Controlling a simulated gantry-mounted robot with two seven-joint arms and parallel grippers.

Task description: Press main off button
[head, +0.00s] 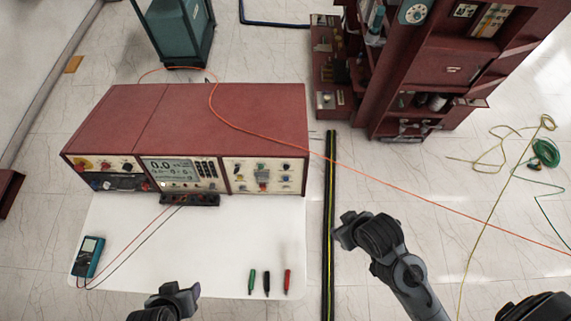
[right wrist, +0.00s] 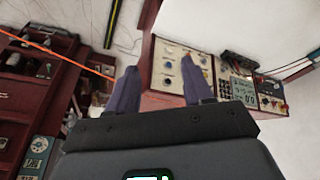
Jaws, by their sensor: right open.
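A red test bench (head: 190,115) stands on a white table. Its right control panel (head: 263,174) carries several small knobs and buttons, a middle panel (head: 180,172) has a lit display, and a left panel (head: 105,172) has more controls. I cannot tell which control is the main off button. My right gripper (head: 348,230) is to the right of the table, apart from the bench. In the right wrist view its open, empty fingers (right wrist: 160,84) point toward the right control panel (right wrist: 181,68), partly covering it. My left gripper (head: 178,297) is low over the table's front; its fingers are unclear.
A blue multimeter (head: 88,256) with leads lies at the table's left. Green, black and red probes (head: 267,281) lie near its front edge. The white tabletop (head: 190,245) is mostly clear. An orange cable (head: 420,193) crosses the floor, and a red cabinet (head: 430,70) stands behind right.

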